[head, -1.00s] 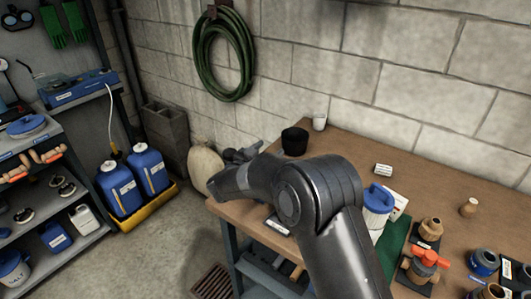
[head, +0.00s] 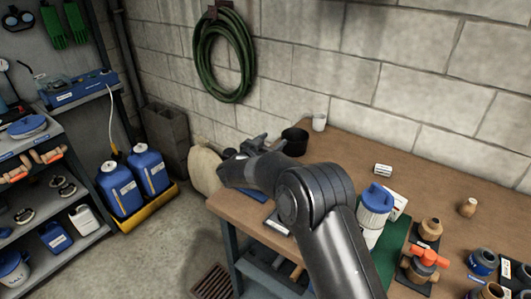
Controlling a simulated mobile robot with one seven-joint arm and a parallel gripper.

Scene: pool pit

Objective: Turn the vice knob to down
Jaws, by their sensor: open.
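A dark grey metal shape (head: 254,144), which looks like part of the vice, shows just beyond my arm at the left end of the wooden workbench (head: 345,150). My arm covers most of that area. The vice knob cannot be made out, so I cannot tell which way it is turned. My arm reaches left over the bench end. My gripper's fingers are hidden behind the arm, so I cannot tell whether they touch anything.
A black cup (head: 294,142) and a white cup (head: 319,122) stand behind the arm. A blue-lidded white container (head: 373,215) stands close to its right. An orange-handled valve (head: 428,258) is farther right. A sack (head: 204,170) stands left of the bench.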

